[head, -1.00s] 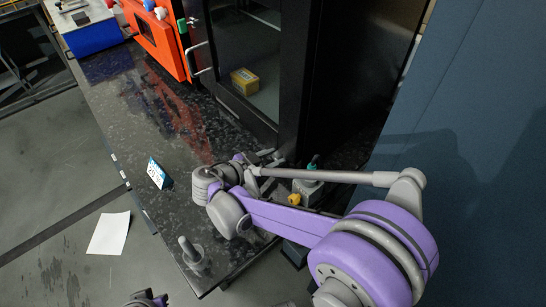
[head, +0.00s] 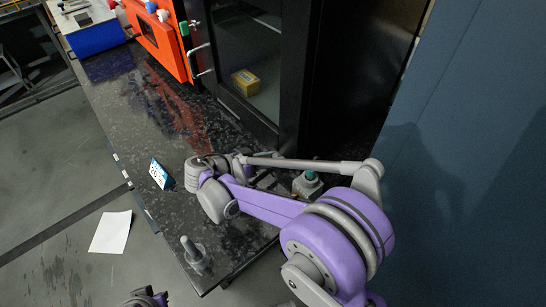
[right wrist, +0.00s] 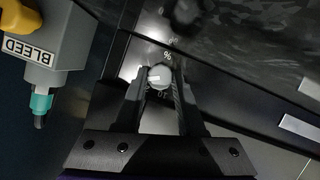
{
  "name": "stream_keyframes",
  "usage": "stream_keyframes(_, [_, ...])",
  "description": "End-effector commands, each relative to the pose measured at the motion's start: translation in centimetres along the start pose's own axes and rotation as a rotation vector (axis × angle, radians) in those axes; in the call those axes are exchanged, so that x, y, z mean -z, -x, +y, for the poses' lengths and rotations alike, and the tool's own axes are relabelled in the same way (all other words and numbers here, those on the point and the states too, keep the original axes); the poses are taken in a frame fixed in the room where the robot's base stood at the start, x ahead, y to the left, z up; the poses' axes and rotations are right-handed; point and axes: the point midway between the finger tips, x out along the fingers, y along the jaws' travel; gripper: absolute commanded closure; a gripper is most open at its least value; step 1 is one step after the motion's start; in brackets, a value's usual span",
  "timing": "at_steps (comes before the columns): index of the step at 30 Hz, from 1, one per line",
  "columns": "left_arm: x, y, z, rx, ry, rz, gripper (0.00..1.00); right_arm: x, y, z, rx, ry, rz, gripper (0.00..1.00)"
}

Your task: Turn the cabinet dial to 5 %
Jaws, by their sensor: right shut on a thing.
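In the right wrist view a small round pale grey dial (right wrist: 158,77) sits on a dark panel, with "%" and "10" markings beside it. My right gripper (right wrist: 160,71) is shut on the dial, one finger on each side. The fingers hide part of its scale, so I cannot read the setting. In the head view my right arm and wrist hide the dial, beside the dark glass-fronted cabinet (head: 300,75).
A grey box marked BLEED (right wrist: 58,48) with a teal tip stands near the gripper; it also shows in the head view (head: 305,187). A small propped card (head: 159,173) and a grey upright post (head: 192,251) stand on the black speckled bench (head: 110,90). A yellow box (head: 245,82) is behind glass.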

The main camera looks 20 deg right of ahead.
Motion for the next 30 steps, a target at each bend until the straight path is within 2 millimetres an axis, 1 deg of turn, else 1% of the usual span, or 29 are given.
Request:
stream_keyframes(9, [0.0,0.01,0.0,0.0,0.0,0.0,1.0,-0.03,-0.02,-0.12,-0.045,0.108,0.001,1.0])
stream_keyframes(24, [0.01,0.01,0.0,0.0,0.0,0.0,1.0,-0.03,-0.01,-0.11,-0.052,0.126,0.0,1.0])
stream_keyframes(25, [0.01,0.01,0.0,0.0,0.0,0.0,1.0,-0.03,-0.01,-0.11,-0.052,0.126,0.0,0.57])
stream_keyframes(29, [0.0,0.01,0.0,0.0,0.0,0.0,1.0,-0.02,0.0,-0.11,-0.052,0.126,0.001,0.33])
stream_keyframes(30, [0.0,0.01,0.0,0.0,0.0,0.0,1.0,-0.02,0.0,-0.11,-0.052,0.126,0.001,0.32])
